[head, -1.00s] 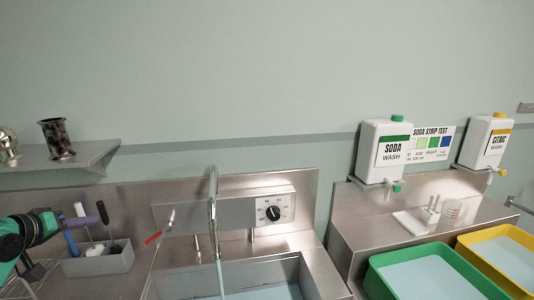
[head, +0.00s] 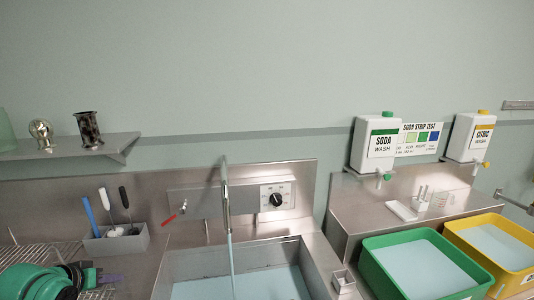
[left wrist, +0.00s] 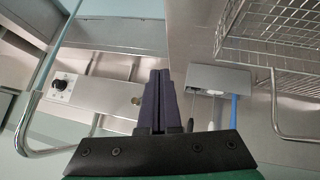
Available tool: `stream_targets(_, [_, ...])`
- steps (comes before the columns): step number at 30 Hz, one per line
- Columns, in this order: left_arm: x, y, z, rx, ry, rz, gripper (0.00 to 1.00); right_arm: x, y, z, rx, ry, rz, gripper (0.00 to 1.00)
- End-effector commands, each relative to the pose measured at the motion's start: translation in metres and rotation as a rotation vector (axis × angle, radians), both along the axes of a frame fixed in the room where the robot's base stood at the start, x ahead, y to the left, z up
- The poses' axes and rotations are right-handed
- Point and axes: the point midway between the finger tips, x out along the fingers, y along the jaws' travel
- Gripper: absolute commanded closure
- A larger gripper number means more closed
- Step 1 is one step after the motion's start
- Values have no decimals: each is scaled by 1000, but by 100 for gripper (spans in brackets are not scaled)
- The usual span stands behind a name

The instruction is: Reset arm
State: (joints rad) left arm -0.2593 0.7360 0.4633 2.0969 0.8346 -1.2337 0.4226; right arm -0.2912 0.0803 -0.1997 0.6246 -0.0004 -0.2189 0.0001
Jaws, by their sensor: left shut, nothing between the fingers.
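My left gripper (head: 120,279) is low at the left of the head view, with its dark purple fingers pointing right over the steel counter in front of the grey tool caddy (head: 117,246). In the left wrist view the two fingers (left wrist: 159,72) lie together, with nothing between them. The caddy also shows there (left wrist: 219,77), to the right of the fingers. My right gripper is in neither current view.
A tap (head: 226,200) runs water into the steel sink (head: 203,262). A wire rack (head: 35,256) lies at the left. A green tub (head: 412,240) and a yellow tub (head: 485,224) stand at the right. A shelf (head: 115,146) juts from the wall.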

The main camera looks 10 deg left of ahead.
Motion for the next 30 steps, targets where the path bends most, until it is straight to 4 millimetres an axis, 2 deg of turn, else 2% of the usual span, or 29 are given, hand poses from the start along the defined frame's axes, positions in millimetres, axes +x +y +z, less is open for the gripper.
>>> stream_targets(3, [-21, -30, -44, 51, 97, -69, 100, -3, 0, 0, 0, 5, 0, 21])
stream_targets(9, [-67, -93, -104, 145, 255, -218, 100, -12, 0, -1, 0, 18, 0, 21])
stream_targets(15, [-115, -156, -132, 214, 362, -361, 100, -11, 0, -1, -1, 17, 0, 21])
stream_targets(21, [-159, -210, -131, 254, 431, -474, 100, -10, 0, -1, 0, 16, 0, 21])
stream_targets(22, [-161, -213, -138, 260, 439, -482, 100, -10, 0, -4, 0, 16, 0, 21])
stream_targets(30, [-150, -212, -244, 260, 478, -489, 100, -9, 0, -23, 0, 15, 0, 21])
